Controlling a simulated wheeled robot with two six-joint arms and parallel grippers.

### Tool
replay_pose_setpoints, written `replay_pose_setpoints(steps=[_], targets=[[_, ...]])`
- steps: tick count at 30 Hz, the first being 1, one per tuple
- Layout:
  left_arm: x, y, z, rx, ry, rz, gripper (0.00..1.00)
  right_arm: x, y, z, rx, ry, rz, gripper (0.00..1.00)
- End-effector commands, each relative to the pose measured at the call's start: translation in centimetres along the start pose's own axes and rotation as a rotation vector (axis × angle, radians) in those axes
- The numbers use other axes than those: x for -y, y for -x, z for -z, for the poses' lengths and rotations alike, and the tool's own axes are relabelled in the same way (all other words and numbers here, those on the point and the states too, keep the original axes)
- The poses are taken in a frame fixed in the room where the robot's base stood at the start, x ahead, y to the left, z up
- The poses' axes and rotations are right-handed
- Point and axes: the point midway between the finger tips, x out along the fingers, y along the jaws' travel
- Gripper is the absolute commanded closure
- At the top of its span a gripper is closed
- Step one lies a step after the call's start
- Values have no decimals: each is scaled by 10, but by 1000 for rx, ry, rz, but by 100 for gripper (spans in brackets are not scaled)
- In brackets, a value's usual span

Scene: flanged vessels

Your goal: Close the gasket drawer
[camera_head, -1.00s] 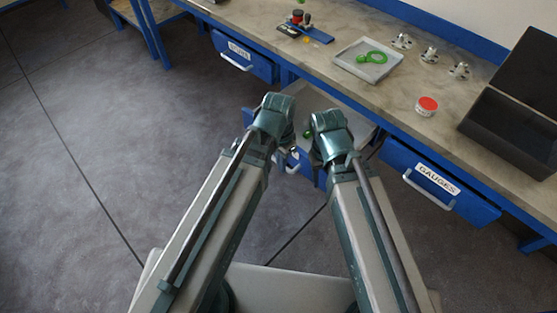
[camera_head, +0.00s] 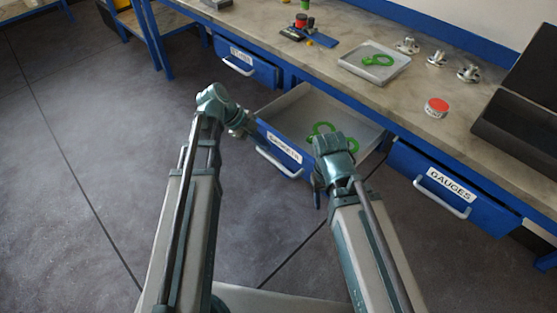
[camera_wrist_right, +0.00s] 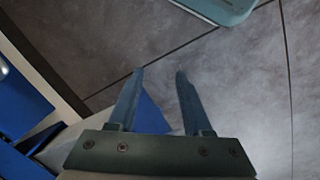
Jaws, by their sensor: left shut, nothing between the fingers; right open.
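The gasket drawer (camera_head: 284,150), blue with a "GASKETS" label and a pale bar handle (camera_head: 277,164), is pulled well out from under the bench. Green ring gaskets (camera_head: 319,129) lie inside it, partly hidden by my right arm. My left gripper (camera_head: 246,126) is shut and empty at the drawer's left front corner; I cannot tell whether it touches. My right gripper (camera_head: 318,190) is in front of the drawer's right side, pointing down. It is open and empty, and its two fingers are apart in the right wrist view (camera_wrist_right: 160,76).
A blue drawer (camera_head: 245,62) at left and the "GAUGES" drawer (camera_head: 450,190) at right flank it. On the bench (camera_head: 400,100) are a tray (camera_head: 350,62) with a green gasket, a red-topped tin (camera_head: 437,107), metal flanged parts (camera_head: 437,59) and a dark box (camera_head: 520,125).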

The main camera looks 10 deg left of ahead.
Motion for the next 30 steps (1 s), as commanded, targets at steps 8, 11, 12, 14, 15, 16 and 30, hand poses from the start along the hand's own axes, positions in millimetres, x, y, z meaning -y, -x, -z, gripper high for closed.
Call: replay_pose_setpoints(steps=[8, 11, 12, 14, 15, 16, 30], targets=[[7, 6, -19, -28, -157, 63, 100, 1, -10, 0, 0, 0, 0, 50], [7, 5, -19, -28, -162, 64, 100, 1, -10, 1, 0, 0, 0, 50], [7, 4, -19, -28, -162, 64, 100, 1, -11, 1, 0, 0, 0, 50], [7, -1, -19, -28, -162, 63, 100, 1, -15, 1, 0, 0, 0, 50], [7, -5, -20, -28, -162, 62, 100, 2, -19, 1, 0, 0, 0, 50], [7, -9, -20, -28, -161, 62, 100, 2, -23, 1, 0, 0, 0, 50], [11, -79, -18, -27, -160, 62, 100, 8, -78, 5, 0, 0, 0, 50]])
